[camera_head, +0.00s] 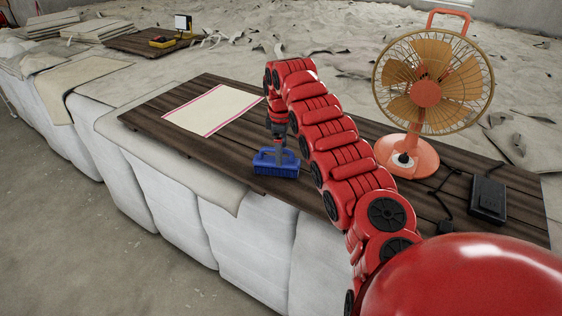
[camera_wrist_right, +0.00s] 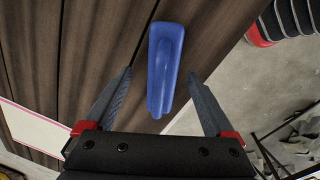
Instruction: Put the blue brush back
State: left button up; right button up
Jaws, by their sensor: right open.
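The blue brush (camera_head: 275,163) rests on the dark wooden board near its front edge. My right gripper (camera_head: 279,147) is just above the brush, pointing down. In the right wrist view the blue brush (camera_wrist_right: 164,60) lies between the two spread fingers of my right gripper (camera_wrist_right: 159,73), with a gap on each side. The gripper is open and holds nothing. Its fingertips are small in the head view, so exact contact is hard to see there. My left gripper is out of view.
A cream cloth with a pink border (camera_head: 213,110) lies on the wooden board (camera_head: 160,110), left of the brush. An orange fan (camera_head: 410,152) and a black box (camera_head: 488,199) with a cable stand to the right. Pale padded bales (camera_head: 175,215) support the board.

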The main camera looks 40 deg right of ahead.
notch_tip(320, 180, up, 8)
jog(key=shift+s+a, duration=0.35)
jog(key=shift+a, duration=0.05)
dwell(0.4)
